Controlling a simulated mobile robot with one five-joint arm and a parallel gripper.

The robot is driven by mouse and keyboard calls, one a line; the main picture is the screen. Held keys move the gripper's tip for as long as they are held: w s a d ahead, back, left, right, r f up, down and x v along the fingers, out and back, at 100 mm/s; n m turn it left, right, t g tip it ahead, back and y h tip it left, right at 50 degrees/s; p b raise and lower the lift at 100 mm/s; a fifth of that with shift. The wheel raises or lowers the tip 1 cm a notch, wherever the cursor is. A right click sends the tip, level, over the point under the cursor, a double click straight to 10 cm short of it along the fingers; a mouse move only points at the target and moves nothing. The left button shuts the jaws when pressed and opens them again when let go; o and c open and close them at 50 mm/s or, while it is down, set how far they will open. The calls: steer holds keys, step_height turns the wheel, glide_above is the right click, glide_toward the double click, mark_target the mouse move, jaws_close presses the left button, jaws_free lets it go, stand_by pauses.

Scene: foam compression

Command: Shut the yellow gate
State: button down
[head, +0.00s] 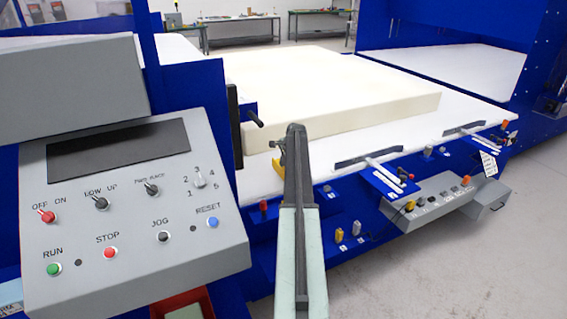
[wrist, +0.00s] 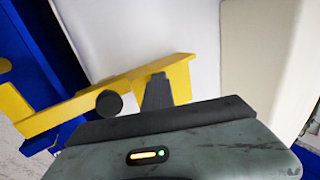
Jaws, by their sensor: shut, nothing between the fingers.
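In the wrist view the yellow gate (wrist: 75,103) is a slanted yellow bar that runs from lower left to upper right, with a round black knob (wrist: 109,103) on it. My gripper (wrist: 158,80) is shut and empty. Its dark fingers overlap the right part of the bar in the picture; I cannot tell if they touch it.
A cream foam block (head: 325,82) lies on the white bed (head: 385,128); it also shows in the wrist view (wrist: 262,50). A grey control panel (head: 130,200) stands close on the left. A grey switch box (head: 455,195) juts out at the right. Open floor (head: 500,265) lies at the lower right.

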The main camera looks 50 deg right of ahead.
step_height(320, 180, up, 14)
steer(key=w+d+p, duration=0.1)
steer(key=w+p, duration=0.1)
steer(key=p, duration=1.2)
steer(key=shift+w+d+f, duration=0.1)
steer(key=shift+f, duration=0.1)
